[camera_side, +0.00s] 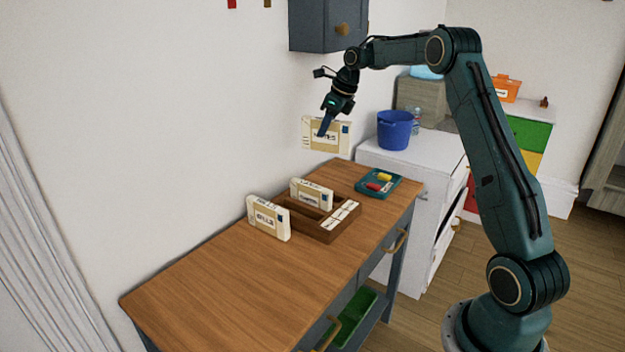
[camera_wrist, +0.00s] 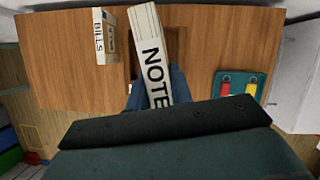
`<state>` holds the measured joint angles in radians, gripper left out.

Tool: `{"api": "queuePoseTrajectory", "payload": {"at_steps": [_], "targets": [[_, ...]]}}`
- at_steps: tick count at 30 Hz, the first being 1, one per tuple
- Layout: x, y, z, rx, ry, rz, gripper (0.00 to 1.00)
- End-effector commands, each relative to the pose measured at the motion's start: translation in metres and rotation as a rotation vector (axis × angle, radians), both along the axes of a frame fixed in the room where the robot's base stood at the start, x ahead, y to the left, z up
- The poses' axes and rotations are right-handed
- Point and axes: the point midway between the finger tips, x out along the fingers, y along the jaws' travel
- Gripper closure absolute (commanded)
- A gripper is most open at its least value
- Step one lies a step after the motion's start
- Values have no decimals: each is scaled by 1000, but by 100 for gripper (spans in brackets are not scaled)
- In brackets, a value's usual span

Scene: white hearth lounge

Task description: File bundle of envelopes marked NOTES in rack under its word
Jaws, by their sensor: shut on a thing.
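My gripper (camera_side: 326,124) is shut on a bundle of envelopes (camera_side: 340,138), held in the air above the far end of the table. In the wrist view the held bundle (camera_wrist: 152,50) reads "NOTE", with the rest of the word hidden. The brown wooden rack (camera_side: 318,232) stands on the table below, with white labels (camera_side: 340,215) whose words are too small to read. One bundle (camera_side: 312,193) stands in the rack. A bundle marked BILLS (camera_side: 268,218) stands on the table beside the rack, at its left; it also shows in the wrist view (camera_wrist: 104,38).
A teal tray (camera_side: 379,183) with a red and a yellow item lies to the right of the rack. A grey wall cabinet (camera_side: 328,25) hangs behind my gripper. A blue bucket (camera_side: 394,131) stands on a white cabinet. The table's near left part (camera_side: 200,290) is clear.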

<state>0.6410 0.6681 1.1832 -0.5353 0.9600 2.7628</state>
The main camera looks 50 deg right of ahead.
Motion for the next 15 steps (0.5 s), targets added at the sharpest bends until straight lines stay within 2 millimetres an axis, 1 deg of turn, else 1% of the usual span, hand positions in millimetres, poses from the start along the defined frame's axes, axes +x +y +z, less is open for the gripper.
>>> {"api": "queuePoseTrajectory", "payload": {"at_steps": [1,3,6,10,15], "targets": [[7,-3,2,-2,-2,-51,100],[14,-7,3,-1,-2,-120,100],[21,-11,5,-1,0,-185,100],[24,-14,6,0,0,-226,100],[25,-14,5,0,1,-234,100]]}}
